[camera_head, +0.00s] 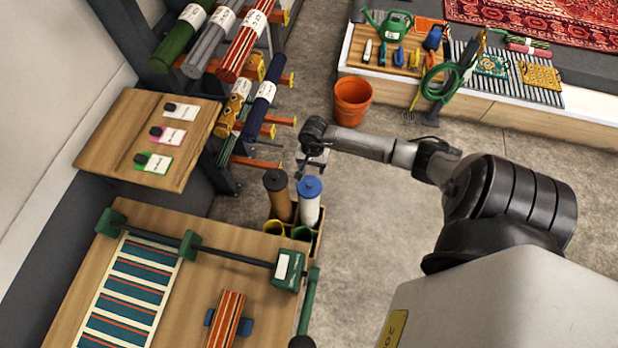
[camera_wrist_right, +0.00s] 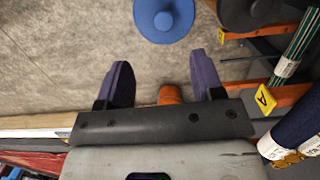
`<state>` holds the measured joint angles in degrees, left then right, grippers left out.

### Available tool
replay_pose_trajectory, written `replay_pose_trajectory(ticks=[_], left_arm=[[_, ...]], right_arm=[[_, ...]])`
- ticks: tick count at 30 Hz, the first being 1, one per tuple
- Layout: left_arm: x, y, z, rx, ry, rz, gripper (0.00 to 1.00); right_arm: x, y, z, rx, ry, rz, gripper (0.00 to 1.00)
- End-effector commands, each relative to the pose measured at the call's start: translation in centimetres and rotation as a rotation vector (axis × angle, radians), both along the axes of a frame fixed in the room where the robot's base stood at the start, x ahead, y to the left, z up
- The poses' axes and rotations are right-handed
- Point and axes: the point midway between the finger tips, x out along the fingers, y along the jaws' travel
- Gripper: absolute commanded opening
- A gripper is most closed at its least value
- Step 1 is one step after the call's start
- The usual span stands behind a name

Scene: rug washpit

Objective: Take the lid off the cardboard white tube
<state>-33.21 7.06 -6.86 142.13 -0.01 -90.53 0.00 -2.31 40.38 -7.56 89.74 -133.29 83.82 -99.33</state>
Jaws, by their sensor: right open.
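The white cardboard tube (camera_head: 309,212) stands upright in a wooden holder. Its blue lid (camera_head: 310,187) is on top, and the lid also shows at the top edge of the right wrist view (camera_wrist_right: 163,20). My right gripper (camera_head: 314,163) is just beyond the lid in the head view. In the right wrist view its two fingers (camera_wrist_right: 160,60) are spread, with nothing between them, and the lid lies ahead of the fingertips, apart from them. My left gripper is not in view.
A brown tube (camera_head: 279,205) with a dark lid stands close left of the white tube. A rack with rolled rugs (camera_head: 212,42) is behind, its orange arms sticking out. A workbench (camera_head: 190,217) with a green-ended bar lies in front. An orange bucket (camera_head: 352,101) stands on the floor.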

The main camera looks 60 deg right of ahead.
Motion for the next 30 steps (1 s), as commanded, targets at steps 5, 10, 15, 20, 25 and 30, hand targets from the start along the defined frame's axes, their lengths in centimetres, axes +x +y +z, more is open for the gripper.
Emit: replay_pose_trajectory(ticks=[5, 10, 15, 20, 25, 30], left_arm=[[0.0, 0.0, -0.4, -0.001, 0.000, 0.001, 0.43], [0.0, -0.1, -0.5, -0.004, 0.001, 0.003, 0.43], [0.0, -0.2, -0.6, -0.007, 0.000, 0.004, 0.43], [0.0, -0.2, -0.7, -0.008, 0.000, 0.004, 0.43], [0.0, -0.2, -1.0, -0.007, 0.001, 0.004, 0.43], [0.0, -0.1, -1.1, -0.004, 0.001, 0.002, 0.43]], right_arm=[[0.0, 0.5, -2.9, 0.004, -0.001, -0.003, 0.61], [0.0, 0.6, -4.4, 0.003, -0.002, -0.002, 0.61], [0.0, 0.7, -5.0, 0.002, -0.003, -0.001, 0.61], [0.1, 1.2, -6.7, 0.008, -0.002, -0.004, 0.61], [0.2, 1.4, -8.7, 0.005, -0.001, -0.003, 0.61], [0.2, 1.5, -9.8, 0.003, -0.002, -0.001, 0.61]])
